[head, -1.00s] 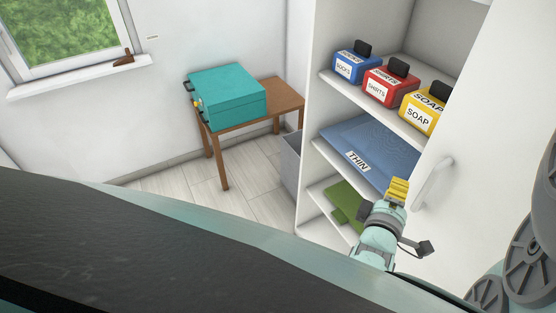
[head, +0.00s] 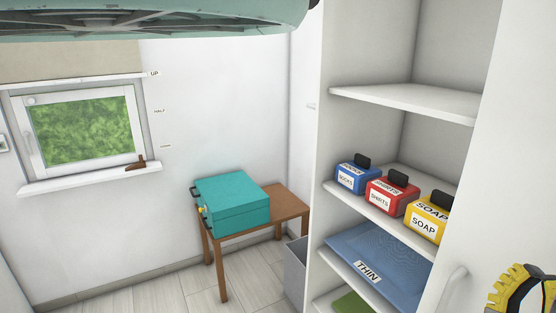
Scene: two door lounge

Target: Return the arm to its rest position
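My gripper (head: 522,290) shows at the bottom right corner, cut off by the picture's edge. I see its yellow ribbed pad and a dark finger part in front of the white cabinet door. The rest of the gripper is out of the picture, so I cannot tell how far its fingers are apart. Nothing is seen held in the visible part.
The open cabinet's shelves hold blue (head: 357,176), red (head: 391,196) and yellow (head: 428,219) labelled boxes, and a blue folded cloth (head: 385,262) marked THIN. A white door (head: 500,170) stands at right. A teal case (head: 232,204) sits on a wooden table (head: 287,207). Floor shows below.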

